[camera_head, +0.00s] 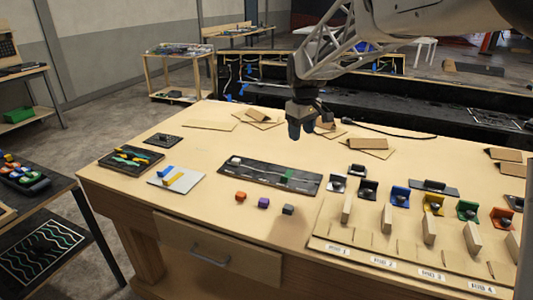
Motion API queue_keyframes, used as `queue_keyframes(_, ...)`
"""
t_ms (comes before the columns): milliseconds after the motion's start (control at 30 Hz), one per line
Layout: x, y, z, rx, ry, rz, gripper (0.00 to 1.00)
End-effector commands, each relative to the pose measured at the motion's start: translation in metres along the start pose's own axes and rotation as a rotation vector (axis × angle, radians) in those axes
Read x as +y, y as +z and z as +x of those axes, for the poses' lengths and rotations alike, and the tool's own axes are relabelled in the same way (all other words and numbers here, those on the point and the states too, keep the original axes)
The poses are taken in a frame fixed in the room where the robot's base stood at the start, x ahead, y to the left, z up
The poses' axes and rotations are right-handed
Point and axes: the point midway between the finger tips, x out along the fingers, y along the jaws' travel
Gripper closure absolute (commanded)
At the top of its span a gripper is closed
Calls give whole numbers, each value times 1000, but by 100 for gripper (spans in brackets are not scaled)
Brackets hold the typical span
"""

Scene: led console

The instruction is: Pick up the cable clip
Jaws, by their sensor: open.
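My gripper (301,128) hangs over the back middle of the wooden table (215,215), with its dark blue fingertips pointing down. It is open, with nothing seen between the fingers. It is well above and behind the small parts. I cannot tell for sure which part is the cable clip. Small orange (240,196), purple (263,202) and grey (288,209) blocks lie in a row near the front. Behind them, a black board (262,174) carries a white piece and a green piece. Coloured bracket-like pieces, among them a blue one (400,195) and a yellow one (433,203), stand at the right.
A wooden rack (345,252) with upright blocks and numbered labels fills the front right. A dark tray (131,159) and a white plate (176,180) with blue and yellow bars lie at the left. Flat brown pieces (209,126) lie at the back. Table surface around the front-row blocks is clear.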

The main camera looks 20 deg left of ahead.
Motion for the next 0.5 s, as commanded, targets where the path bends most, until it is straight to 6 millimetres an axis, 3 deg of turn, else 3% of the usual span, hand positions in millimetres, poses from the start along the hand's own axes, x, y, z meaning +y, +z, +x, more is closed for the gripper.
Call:
queue_keyframes(100, -6, -41, 16, -9, -9, -71, 45)
queue_keyframes(500, -43, -166, 74, -31, -35, -305, 45)
